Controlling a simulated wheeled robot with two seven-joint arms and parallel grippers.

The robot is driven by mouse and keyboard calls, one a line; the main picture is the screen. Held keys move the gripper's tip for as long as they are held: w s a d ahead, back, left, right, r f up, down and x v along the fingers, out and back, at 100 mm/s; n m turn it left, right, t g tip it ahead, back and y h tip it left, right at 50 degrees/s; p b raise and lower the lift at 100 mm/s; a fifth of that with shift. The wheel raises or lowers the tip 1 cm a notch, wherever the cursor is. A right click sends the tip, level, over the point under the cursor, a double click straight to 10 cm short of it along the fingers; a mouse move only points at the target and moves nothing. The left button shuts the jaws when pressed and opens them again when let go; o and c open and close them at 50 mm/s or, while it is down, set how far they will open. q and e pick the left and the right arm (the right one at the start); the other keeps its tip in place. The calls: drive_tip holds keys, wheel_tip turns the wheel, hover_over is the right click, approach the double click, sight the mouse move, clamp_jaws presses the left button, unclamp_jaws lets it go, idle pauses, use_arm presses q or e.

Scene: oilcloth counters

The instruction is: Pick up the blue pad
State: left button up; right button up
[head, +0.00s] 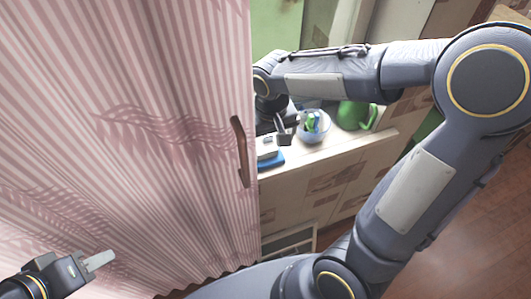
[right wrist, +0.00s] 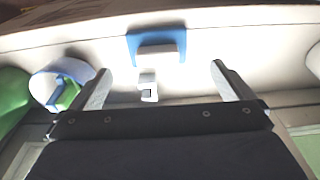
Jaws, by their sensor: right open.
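The blue pad (head: 273,161) lies on the counter just right of the striped curtain, with a small white block on or against it. In the right wrist view the blue pad (right wrist: 155,38) is beyond my fingertips, roughly centred between them, with the white block (right wrist: 160,51) covering part of it. My right gripper (right wrist: 160,67) is open and empty, with its fingers spread wide; in the head view it (head: 284,138) is just above and beside the pad. My left gripper (head: 99,261) is at the lower left in front of the curtain, away from the pad; its finger gap is not clear.
A small white-and-grey item (right wrist: 148,86) sits between my right fingers in the picture. The curtain (head: 150,120) with a brown handle (head: 240,150) hides the counter's left.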

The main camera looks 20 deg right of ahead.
sight(267, 150)
drive_tip(key=f, duration=0.2)
drive_tip(key=w+f, duration=0.1)
drive_tip(key=f, duration=0.4)
drive_tip(key=shift+w+d+f+p, duration=0.2)
drive_tip(key=shift+d+f+p, duration=0.1)
drive_tip(key=shift+f, duration=0.1)
drive_tip(key=c, duration=0.9)
wheel_tip(267, 150, up, 10)
drive_tip(key=shift+r, duration=0.1)
drive_tip(key=o, duration=0.4)
drive_tip(key=c, duration=0.3)
